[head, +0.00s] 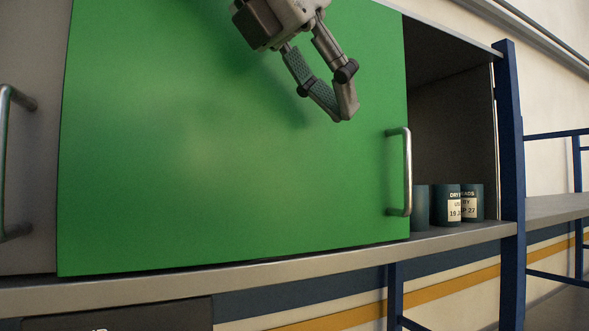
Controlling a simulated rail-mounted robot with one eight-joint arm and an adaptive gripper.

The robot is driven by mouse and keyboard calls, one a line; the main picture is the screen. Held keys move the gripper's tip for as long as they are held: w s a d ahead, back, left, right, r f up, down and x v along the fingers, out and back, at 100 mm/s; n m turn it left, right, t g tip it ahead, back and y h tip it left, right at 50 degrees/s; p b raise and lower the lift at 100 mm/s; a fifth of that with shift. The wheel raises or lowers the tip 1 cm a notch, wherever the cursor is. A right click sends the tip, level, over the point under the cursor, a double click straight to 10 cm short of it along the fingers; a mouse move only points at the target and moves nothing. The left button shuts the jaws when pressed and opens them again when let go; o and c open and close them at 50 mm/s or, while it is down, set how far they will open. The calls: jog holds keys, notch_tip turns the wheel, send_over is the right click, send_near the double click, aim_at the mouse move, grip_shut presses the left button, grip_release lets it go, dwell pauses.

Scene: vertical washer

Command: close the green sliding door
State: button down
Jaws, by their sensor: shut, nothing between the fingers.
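The green sliding door (220,150) fills the middle of the head view. A metal bar handle (405,172) stands upright near its right edge. To the right of the door, the cabinet opening (450,110) is uncovered and shows the dark inside. My gripper (345,115) is in front of the upper right part of the door, above and left of the handle. Its fingers are shut and empty, pointing down and to the right. It is apart from the handle. I cannot tell whether it touches the door's face.
Several dark cans with labels (447,205) stand inside the opening, just right of the handle. A grey panel (30,160) with its own handle (8,165) is at the left. A blue post (510,150) stands at the right. A grey ledge (280,268) runs below the door.

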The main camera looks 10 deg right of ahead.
jog(key=p, duration=0.2)
send_near(406, 184)
notch_tip(406, 184, down, 5)
jog(key=w+d, duration=0.1)
jog(key=d, duration=0.1)
jog(key=shift+w+d+r+p, duration=0.15)
jog(key=shift+w+d+p, duration=0.45)
jog(key=shift+d, duration=0.4)
jog(key=shift+w, duration=0.1)
